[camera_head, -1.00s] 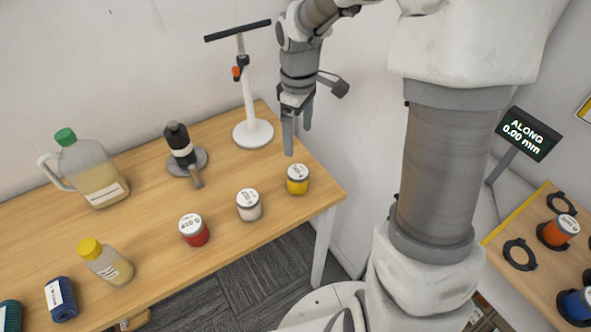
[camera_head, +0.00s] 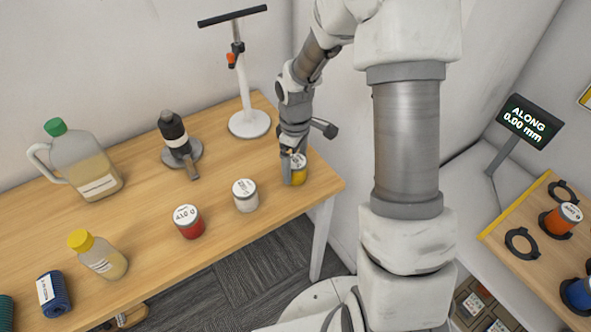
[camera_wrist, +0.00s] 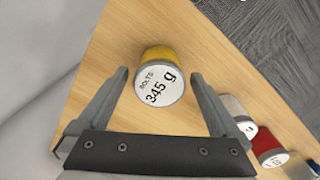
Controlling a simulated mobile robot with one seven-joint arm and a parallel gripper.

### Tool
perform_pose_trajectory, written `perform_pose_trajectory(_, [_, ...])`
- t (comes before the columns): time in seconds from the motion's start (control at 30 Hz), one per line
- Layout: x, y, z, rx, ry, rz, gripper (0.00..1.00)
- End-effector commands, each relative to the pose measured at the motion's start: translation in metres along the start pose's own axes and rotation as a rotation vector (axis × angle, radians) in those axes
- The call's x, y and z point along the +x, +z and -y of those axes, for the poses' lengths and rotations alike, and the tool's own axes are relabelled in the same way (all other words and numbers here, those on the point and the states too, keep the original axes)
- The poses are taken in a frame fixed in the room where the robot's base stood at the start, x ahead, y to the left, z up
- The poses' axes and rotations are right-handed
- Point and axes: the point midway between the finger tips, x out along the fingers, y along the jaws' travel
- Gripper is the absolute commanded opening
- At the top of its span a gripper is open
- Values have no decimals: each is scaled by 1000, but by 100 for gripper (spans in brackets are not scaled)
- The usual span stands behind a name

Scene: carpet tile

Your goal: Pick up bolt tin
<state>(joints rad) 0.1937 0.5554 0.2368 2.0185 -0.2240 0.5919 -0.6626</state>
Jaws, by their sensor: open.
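The bolt tin (camera_head: 299,171) is yellow with a white lid and stands upright near the right end of the wooden table. In the wrist view its lid (camera_wrist: 160,85) reads "BOLTS 345 g". My gripper (camera_head: 289,168) is down at the tin in the head view and partly hides it. In the wrist view my gripper (camera_wrist: 160,83) is open, with one finger on each side of the tin. A gap shows between each finger and the tin there.
A white tin (camera_head: 245,196) and a red tin (camera_head: 188,222) stand to the left along the table (camera_head: 130,222). A white stand (camera_head: 246,100) rises behind. A dark bottle device (camera_head: 176,138), a jug (camera_head: 85,165) and a yellow-capped bottle (camera_head: 98,256) stand farther left.

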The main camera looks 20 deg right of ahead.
Motion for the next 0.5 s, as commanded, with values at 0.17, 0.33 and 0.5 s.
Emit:
perform_pose_trajectory(0.17, [25,-1,0,0,-2,1,100])
perform_pose_trajectory(0.33, [28,-1,-1,0,0,0,100])
perform_pose_trajectory(0.5, [28,-1,-1,0,0,0,93])
